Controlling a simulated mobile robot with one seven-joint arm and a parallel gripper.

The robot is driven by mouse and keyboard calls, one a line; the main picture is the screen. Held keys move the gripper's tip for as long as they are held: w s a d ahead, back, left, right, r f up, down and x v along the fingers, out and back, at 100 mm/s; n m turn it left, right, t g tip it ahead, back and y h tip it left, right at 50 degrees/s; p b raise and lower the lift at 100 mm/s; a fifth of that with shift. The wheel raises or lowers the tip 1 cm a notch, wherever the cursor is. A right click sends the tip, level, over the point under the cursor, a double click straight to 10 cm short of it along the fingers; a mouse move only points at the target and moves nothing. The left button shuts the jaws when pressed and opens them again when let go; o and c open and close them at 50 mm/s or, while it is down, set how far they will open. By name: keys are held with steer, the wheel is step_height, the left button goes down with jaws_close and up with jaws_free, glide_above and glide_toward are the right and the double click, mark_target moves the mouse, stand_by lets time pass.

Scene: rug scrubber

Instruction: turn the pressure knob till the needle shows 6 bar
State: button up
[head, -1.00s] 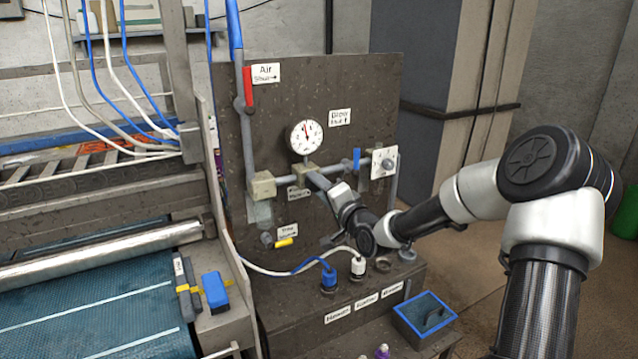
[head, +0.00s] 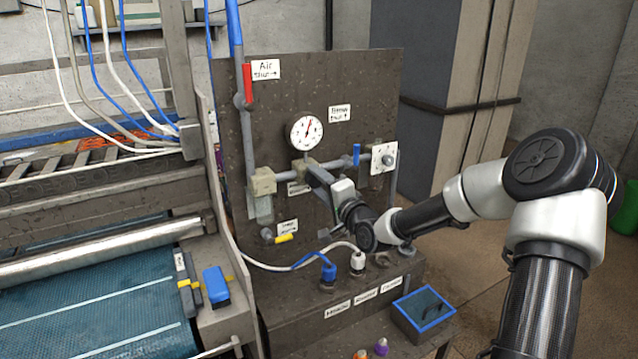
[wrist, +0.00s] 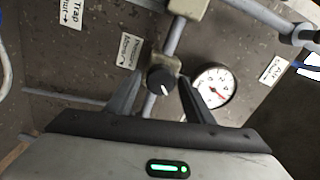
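My gripper also shows in front of the panel in the head view (head: 318,180). The white round gauge (head: 305,132) has a red needle leaning just right of straight up; the exact reading is too small to tell. The gauge also shows in the wrist view (wrist: 213,87).
A red-handled air valve (head: 248,86) is upper left on the panel; a blue-handled valve (head: 357,156) is right of my gripper. A yellow handle (head: 284,239) sits low. Hose plugs (head: 329,273) and a blue-rimmed tray (head: 424,311) lie below.

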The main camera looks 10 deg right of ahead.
steer(key=shift+o, duration=0.2)
steer(key=v, duration=1.7)
steer(key=shift+s, duration=0.15)
steer(key=shift+r, duration=0.1)
